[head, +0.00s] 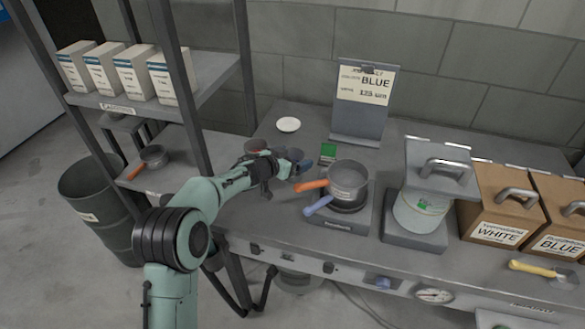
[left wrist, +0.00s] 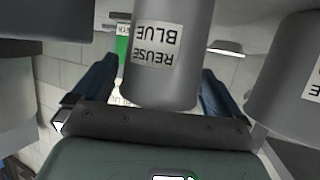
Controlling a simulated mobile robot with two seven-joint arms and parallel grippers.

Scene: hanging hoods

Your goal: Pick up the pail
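A grey cylindrical container (left wrist: 160,60), labelled "REUSE BLUE", stands between my left fingers in the left wrist view; I take it as the pail. In the head view a small grey vessel (head: 294,154) by my gripper seems to be the same one, mostly hidden. My left gripper (left wrist: 160,92) is open around it, with blue fingers on both sides and gaps visible. It also shows in the head view (head: 298,165), left of the saucepan (head: 348,178). My right gripper is in neither view.
A sign stand (head: 358,118) and white dish (head: 288,124) are behind. A shelf post (head: 175,70) is left.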

